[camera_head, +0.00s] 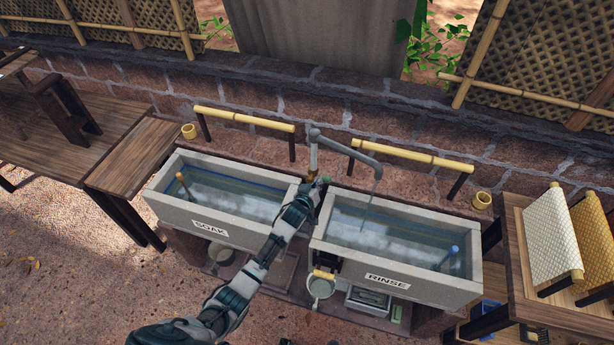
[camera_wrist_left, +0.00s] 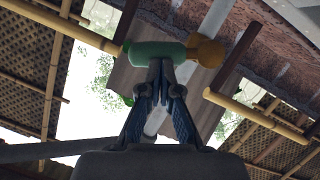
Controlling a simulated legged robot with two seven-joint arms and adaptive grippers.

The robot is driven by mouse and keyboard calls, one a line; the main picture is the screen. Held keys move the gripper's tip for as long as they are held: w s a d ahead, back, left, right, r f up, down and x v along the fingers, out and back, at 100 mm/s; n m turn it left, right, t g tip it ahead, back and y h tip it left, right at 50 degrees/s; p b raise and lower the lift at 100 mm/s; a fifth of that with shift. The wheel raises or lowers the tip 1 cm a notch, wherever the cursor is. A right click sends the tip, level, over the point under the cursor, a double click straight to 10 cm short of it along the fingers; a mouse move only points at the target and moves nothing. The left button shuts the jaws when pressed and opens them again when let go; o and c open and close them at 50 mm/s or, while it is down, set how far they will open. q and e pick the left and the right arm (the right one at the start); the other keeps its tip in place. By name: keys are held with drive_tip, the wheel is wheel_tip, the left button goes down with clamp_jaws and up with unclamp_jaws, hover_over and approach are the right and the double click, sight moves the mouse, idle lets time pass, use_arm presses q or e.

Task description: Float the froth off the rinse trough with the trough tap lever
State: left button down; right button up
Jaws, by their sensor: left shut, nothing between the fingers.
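The rinse trough (camera_head: 336,252), labelled RINSE, is a grey stone basin right of centre holding bluish water with pale, froth-like patches (camera_head: 395,240). A grey tap (camera_head: 350,148) stands between the troughs, its spout over the rinse trough. A thin pale stream (camera_head: 368,205) hangs below the spout. My left gripper (camera_head: 318,186) is at the tap's base. In the left wrist view, its fingers (camera_wrist_left: 162,68) are shut with nothing between them, their tips at the green grip of the tap lever (camera_wrist_left: 155,51), beside its brass part. I cannot tell whether they touch. My right gripper is not in view.
The soak trough (camera_head: 168,207) stands left, with a wooden table (camera_head: 130,155) beyond it. Bamboo rails (camera_head: 405,153) and a brick wall (camera_head: 300,90) run behind.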

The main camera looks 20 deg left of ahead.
use_arm(q)
drive_tip(key=shift+d+f+m+y+b, duration=0.35)
drive_tip(key=shift+d+f+m+y, duration=0.15)
drive_tip(key=shift+d+f+m, duration=0.5)
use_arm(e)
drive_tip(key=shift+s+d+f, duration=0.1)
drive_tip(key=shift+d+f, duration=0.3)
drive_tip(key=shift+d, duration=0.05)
use_arm(q)
drive_tip(key=shift+a+r, duration=0.15)
drive_tip(key=shift+r, duration=0.1)
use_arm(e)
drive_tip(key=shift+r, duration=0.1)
